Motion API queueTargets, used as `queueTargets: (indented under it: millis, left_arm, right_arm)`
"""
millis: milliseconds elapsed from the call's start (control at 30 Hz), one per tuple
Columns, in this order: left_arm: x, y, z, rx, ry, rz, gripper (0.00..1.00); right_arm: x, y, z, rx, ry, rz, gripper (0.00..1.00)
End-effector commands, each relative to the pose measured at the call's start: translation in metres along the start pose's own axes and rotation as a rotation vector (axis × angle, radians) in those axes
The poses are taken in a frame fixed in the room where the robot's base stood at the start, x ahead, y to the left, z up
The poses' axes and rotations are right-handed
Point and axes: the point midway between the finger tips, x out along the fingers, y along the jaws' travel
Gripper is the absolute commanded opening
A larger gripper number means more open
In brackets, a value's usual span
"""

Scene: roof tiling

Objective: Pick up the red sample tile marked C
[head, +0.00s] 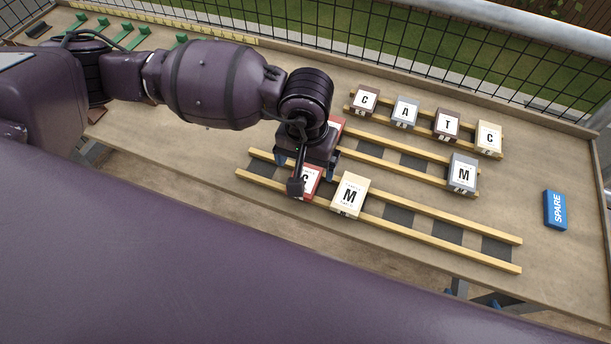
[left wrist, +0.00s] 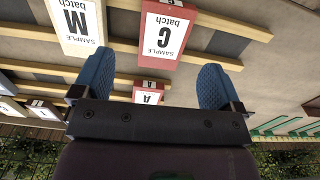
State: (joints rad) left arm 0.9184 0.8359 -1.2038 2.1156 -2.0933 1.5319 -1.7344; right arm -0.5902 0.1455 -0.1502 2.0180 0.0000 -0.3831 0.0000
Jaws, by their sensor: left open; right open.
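The red sample tile marked C (head: 311,178) lies on the front pair of wooden rails, just left of a cream tile marked M (head: 349,195). In the head view my left gripper (head: 306,166) hangs over it and hides part of it. In the left wrist view the red C tile (left wrist: 163,35) shows whole in its lettering, beyond the open blue fingers (left wrist: 157,85) and roughly centred between them. The fingers do not hold it.
A second red tile marked A (left wrist: 150,92) lies on the middle rails, partly hidden by my gripper in the head view. A grey M tile (head: 463,174) sits farther right. Several lettered tiles stand in the back row. A blue SPARE block (head: 555,210) lies at the right.

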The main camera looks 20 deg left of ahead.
Motion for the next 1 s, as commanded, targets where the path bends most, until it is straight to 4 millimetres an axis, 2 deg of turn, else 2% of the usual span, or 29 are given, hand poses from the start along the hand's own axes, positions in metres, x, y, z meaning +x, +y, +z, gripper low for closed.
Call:
queueTargets:
  millis: [267, 600, 833, 867, 1000]
  left_arm:
    - [0.014, -0.001, 0.001, -0.002, -0.002, 0.000, 0.92]
    - [0.056, -0.004, 0.002, -0.001, -0.001, 0.001, 0.92]
    - [0.058, -0.004, 0.001, -0.001, 0.001, 0.001, 0.92]
    - [0.058, -0.004, 0.001, -0.001, 0.001, 0.001, 0.90]
    - [0.058, -0.004, 0.001, -0.001, 0.001, 0.001, 0.69]
  right_arm:
    - [0.001, 0.000, -0.005, 0.000, 0.010, -0.001, 0.87]
    - [0.002, -0.001, -0.002, 0.001, 0.006, -0.001, 0.87]
    - [0.002, -0.001, -0.002, 0.001, 0.006, -0.001, 0.87]
    - [0.002, -0.001, -0.002, 0.001, 0.006, -0.001, 0.87]
    - [0.002, -0.001, -0.002, 0.001, 0.005, -0.001, 0.87]
